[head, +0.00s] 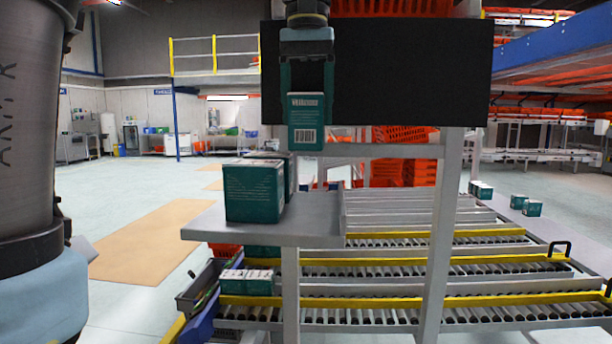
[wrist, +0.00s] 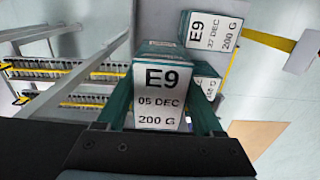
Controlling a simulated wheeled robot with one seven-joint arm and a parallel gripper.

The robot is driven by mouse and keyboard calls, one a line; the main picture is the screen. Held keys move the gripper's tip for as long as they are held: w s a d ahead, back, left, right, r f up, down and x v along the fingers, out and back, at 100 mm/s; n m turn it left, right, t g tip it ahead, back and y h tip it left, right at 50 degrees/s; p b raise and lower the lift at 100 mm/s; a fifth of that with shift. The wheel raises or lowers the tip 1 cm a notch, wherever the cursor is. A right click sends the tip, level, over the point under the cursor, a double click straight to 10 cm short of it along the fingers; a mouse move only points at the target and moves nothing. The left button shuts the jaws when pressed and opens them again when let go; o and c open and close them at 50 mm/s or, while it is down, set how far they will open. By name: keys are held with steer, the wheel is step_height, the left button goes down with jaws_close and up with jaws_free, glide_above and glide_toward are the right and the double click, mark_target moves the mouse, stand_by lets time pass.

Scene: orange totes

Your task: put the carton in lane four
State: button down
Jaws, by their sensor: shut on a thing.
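My gripper (head: 306,88) is shut on a teal carton (head: 305,125) and holds it upright in the air, in front of a black panel. In the wrist view the held carton (wrist: 160,95) shows a white label reading E9, 05 DEC, 200 G, between the two teal fingers. Roller lanes (head: 390,268) with yellow rails run across below and to the right, under the held carton's height. No lane number is readable, so I cannot tell which is lane four.
A grey shelf (head: 300,225) bears other teal cartons (head: 254,192) at its left. One in the wrist view (wrist: 208,32) reads E9, 27 DEC. Small cartons (head: 246,281) lie by the lanes' left end. Grey posts (head: 441,220) stand in front of the lanes. The shelf's right part is bare.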

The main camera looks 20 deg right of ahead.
step_height(320, 180, down, 10)
steer(key=shift+a+f+p, duration=0.1)
steer(key=shift+f+p, duration=0.05)
steer(key=shift+p, duration=0.2)
steer(key=shift+f, duration=0.15)
steer(key=shift+c, duration=0.2)
jaws_free()
